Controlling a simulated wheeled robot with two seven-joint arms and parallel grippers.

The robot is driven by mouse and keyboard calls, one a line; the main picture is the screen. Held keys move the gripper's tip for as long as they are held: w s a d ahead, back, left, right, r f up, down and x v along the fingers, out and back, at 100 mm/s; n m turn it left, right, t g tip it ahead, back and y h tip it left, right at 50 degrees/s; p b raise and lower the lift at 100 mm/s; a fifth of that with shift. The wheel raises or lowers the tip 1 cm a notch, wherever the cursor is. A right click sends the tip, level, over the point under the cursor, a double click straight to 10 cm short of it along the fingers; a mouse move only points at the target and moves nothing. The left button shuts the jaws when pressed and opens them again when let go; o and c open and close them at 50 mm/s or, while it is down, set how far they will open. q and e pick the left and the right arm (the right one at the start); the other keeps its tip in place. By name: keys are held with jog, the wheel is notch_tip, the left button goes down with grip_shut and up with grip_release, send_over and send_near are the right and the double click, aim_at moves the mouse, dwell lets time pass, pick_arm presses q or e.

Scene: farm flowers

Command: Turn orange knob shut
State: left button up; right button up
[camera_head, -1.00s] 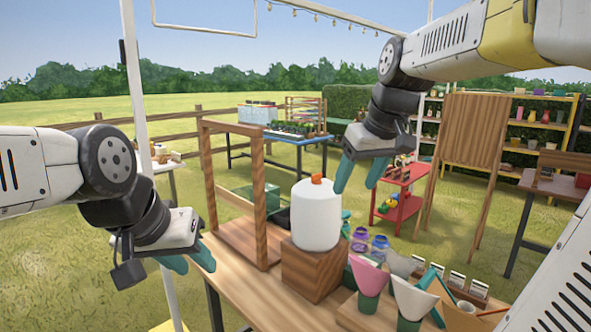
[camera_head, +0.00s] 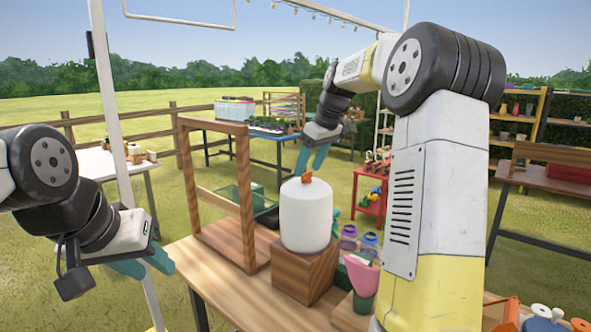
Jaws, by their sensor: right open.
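The orange knob (camera_head: 306,178) sits on top of a white rounded tank (camera_head: 306,216). The tank stands upright on a wooden block (camera_head: 305,272) on the workbench. My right gripper (camera_head: 310,160) is open, its teal fingers pointing down just above and behind the knob; whether they touch it I cannot tell. My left gripper (camera_head: 146,265) is at the lower left, left of the wooden frame and away from the tank. Its two teal fingers show some gap and hold nothing visible.
A wooden frame (camera_head: 247,200) stands left of the tank on the workbench (camera_head: 215,275). Purple-lidded jars (camera_head: 348,238) and a pink funnel (camera_head: 362,274) stand to its right. My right arm hides much of the bench's right side. A red cart (camera_head: 370,190) stands behind.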

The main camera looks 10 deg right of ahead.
jog(key=shift+x, duration=0.8)
grip_shut()
